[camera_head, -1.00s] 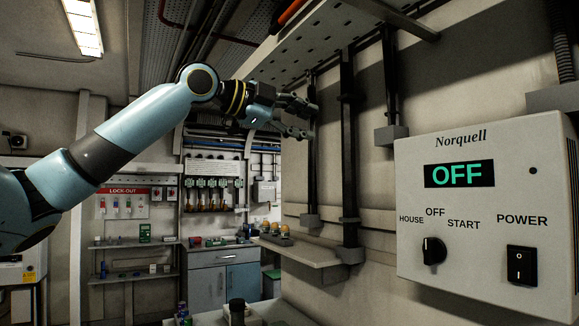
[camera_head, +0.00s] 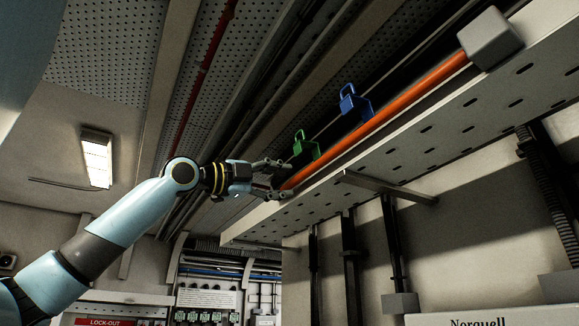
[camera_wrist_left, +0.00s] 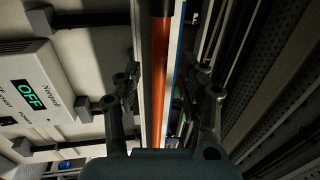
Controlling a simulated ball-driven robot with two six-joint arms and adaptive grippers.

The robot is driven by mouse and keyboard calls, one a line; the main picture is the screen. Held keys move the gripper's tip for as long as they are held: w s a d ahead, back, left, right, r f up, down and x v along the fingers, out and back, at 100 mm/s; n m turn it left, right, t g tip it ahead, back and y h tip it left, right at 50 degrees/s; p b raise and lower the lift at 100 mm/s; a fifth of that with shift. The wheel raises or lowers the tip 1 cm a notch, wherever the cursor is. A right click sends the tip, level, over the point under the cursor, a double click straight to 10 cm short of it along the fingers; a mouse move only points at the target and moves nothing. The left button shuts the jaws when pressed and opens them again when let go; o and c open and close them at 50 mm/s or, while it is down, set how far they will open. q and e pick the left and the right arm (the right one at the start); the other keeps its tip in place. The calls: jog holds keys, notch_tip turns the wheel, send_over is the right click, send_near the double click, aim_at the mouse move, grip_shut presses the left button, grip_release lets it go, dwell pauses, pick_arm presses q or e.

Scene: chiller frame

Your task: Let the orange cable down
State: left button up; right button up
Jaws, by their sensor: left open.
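The orange cable (camera_head: 385,112) runs along the edge of an overhead perforated tray (camera_head: 450,123), from a grey box at the upper right down to near my left gripper. My left gripper (camera_head: 279,179) is open at the near end of the visible cable, close to the tray's edge. In the left wrist view the orange cable (camera_wrist_left: 161,70) passes lengthwise between the spread fingers of the gripper (camera_wrist_left: 163,98), beyond or between them; contact cannot be told. A green clip (camera_head: 306,149) and a blue clip (camera_head: 354,104) stand along the cable. My right gripper is not seen.
A grey box (camera_head: 490,38) sits at the cable's upper right end. A bracket (camera_head: 385,187) sticks out under the tray. Dark vertical conduits (camera_head: 351,265) run down the wall below. The Norquell panel (camera_wrist_left: 35,88) shows OFF in the left wrist view.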

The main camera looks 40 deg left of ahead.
pick_arm(q)
jog(key=shift+p+x, duration=0.7)
jog(key=shift+x, duration=0.65)
grip_shut()
